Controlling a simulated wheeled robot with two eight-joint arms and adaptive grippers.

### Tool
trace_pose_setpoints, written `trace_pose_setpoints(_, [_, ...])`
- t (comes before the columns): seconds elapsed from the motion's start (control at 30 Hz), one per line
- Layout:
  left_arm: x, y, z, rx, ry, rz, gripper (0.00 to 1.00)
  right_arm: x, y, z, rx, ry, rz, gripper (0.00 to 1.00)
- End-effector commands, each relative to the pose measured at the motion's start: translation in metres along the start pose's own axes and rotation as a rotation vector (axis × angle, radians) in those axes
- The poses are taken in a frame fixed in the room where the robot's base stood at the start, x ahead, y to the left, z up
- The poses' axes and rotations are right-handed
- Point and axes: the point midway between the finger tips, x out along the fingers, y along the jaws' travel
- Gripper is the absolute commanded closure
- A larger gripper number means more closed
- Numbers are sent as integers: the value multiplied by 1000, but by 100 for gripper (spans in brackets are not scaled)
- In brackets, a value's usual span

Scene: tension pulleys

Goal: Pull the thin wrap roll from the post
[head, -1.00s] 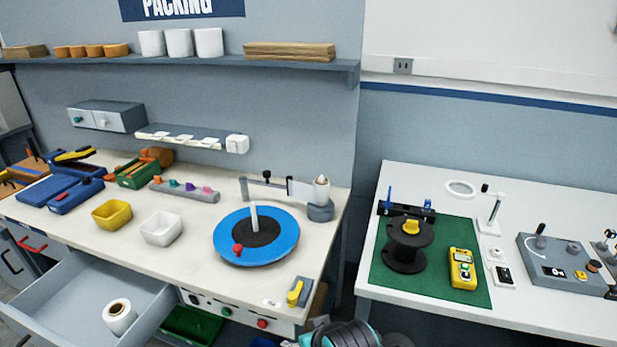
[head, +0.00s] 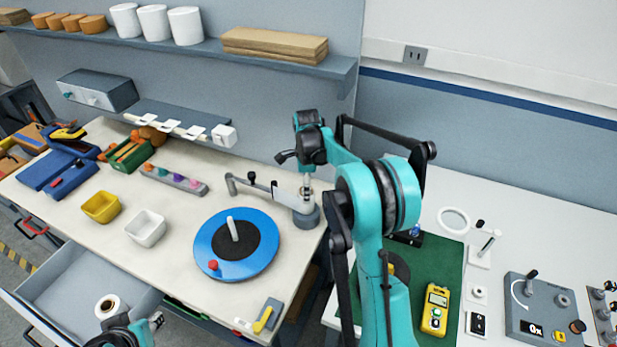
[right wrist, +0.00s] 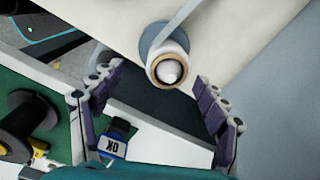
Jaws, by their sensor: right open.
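The thin wrap roll (right wrist: 154,68), white with a brown core, sits around a pale round-tipped post (right wrist: 170,71) in the right wrist view. In the head view the roll (head: 305,203) stands on its grey base at the table's back right, partly hidden. My right gripper (right wrist: 158,78) is open, its fingers spread on either side of the roll in the wrist picture, with no contact visible. In the head view the right gripper (head: 308,163) is above the post. My left gripper (head: 150,328) shows only partly at the bottom edge; its jaw state is unclear.
A wrap strip (right wrist: 182,25) runs from the roll. A blue turntable (head: 205,245) stands in front of it. Another white roll (head: 107,306) is in the open drawer. The right table holds a black spool (right wrist: 22,122) and yellow device (head: 435,309).

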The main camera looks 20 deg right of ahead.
Motion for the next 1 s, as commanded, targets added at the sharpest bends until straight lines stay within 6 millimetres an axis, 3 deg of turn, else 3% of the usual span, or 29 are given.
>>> trace_pose_setpoints(0.2, [-2,0,-1,0,0,0,68,22,-13,-5,123,10,33,26])
trace_pose_setpoints(0.7, [10,0,7,0,0,0,68,89,-12,-6,130,11,35,26])
trace_pose_setpoints(1.0, [11,0,8,0,0,0,68,99,-11,-6,130,11,34,26])
